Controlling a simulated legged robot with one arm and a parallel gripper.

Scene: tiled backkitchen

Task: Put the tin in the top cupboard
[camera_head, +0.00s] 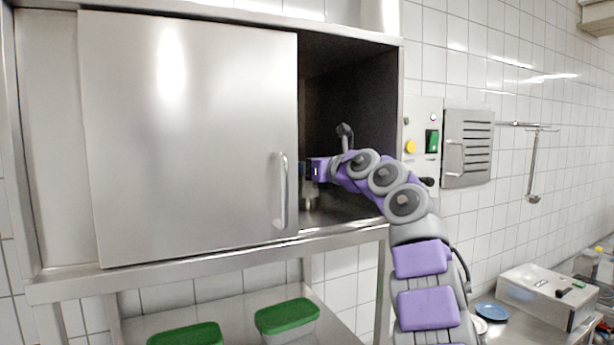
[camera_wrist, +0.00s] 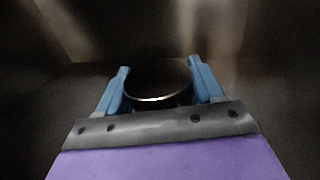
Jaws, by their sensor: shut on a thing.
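The tin (camera_wrist: 158,99) is a dark round thing with a bright rim, between the two blue fingers of my gripper (camera_wrist: 162,84) in the wrist view. My gripper is shut on it. In the head view my gripper (camera_head: 308,172) reaches into the open right part of the top cupboard (camera_head: 345,42), close to the edge of its sliding door (camera_head: 190,130). Part of the gripper is hidden behind that door. A small pale piece, perhaps the tin, shows just below it. I cannot tell whether the tin touches the cupboard floor.
The sliding door with its handle (camera_head: 281,190) covers the cupboard's left part. Green-lidded boxes (camera_head: 287,316) stand on the shelf below. A control panel (camera_head: 423,143) and a vented metal box (camera_head: 468,148) are on the tiled wall to the right. The cupboard's right inside is clear.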

